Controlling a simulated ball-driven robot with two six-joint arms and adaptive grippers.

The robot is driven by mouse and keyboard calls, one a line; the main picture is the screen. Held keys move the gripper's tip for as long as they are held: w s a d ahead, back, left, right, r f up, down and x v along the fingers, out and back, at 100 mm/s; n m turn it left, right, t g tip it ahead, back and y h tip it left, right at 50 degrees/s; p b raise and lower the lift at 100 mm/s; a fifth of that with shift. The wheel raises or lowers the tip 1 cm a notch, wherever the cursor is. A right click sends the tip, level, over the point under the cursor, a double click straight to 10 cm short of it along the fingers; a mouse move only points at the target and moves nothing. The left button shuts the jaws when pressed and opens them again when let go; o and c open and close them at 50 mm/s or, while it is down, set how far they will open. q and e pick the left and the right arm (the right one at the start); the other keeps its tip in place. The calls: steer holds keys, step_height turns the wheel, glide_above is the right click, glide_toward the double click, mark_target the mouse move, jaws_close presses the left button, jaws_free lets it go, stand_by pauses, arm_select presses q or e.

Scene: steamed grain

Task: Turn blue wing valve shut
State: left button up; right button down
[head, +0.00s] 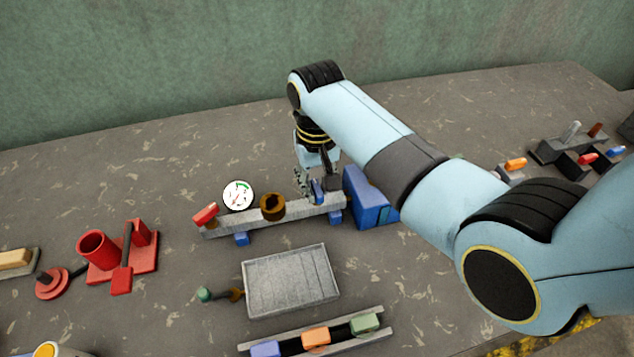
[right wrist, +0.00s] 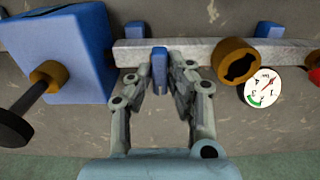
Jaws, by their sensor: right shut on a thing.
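The blue wing valve (head: 318,191) sits near the right end of a grey pipe bar (head: 240,219) in the head view. In the right wrist view the blue wing (right wrist: 159,68) stands crosswise to the grey bar (right wrist: 200,50). My right gripper (head: 311,184) reaches down over the bar from behind. Its two fingers (right wrist: 160,78) are shut on the wing, one on each side. The gripper hides part of the wing in the head view. My left gripper is not in view.
A blue block (head: 368,198) stands close to the bar's right end. A brown ring fitting (head: 272,207), a white dial gauge (head: 238,195) and a red handle (head: 206,214) are along the bar. A grey tray (head: 290,281) lies in front. Red parts (head: 122,262) stand left.

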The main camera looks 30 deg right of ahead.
mark_target(317, 187)
steer(key=c, duration=1.3)
jaws_free()
step_height(317, 187, up, 12)
